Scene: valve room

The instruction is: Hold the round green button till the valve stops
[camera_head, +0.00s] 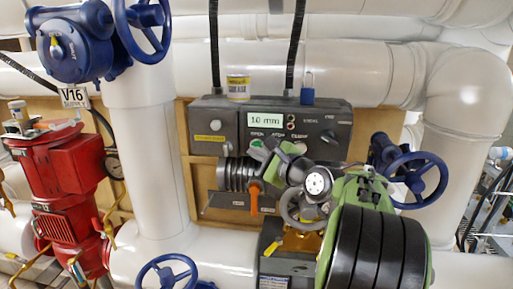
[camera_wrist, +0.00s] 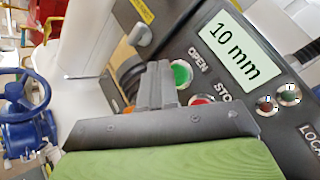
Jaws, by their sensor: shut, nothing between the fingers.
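The round green button (camera_wrist: 182,73) is under the word OPEN on the dark control panel (camera_wrist: 215,50) in the wrist view. It also shows small in the head view (camera_head: 257,142), close to my gripper. My gripper (camera_wrist: 155,70) is shut and empty, its fingertips overlapping the panel just left of the green button. I cannot tell whether they touch the button. A red button (camera_wrist: 200,100) under STOP is partly hidden by my gripper. The panel's display (camera_head: 266,120) reads 10 mm, and it reads the same in the wrist view (camera_wrist: 231,51).
A blue padlock (camera_head: 307,88) and a yellow-labelled item (camera_head: 238,87) sit on the panel's top edge. Blue handwheels (camera_head: 415,178) stand right and left. White pipes (camera_head: 145,160) and a red motor unit (camera_head: 72,170) crowd the left side.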

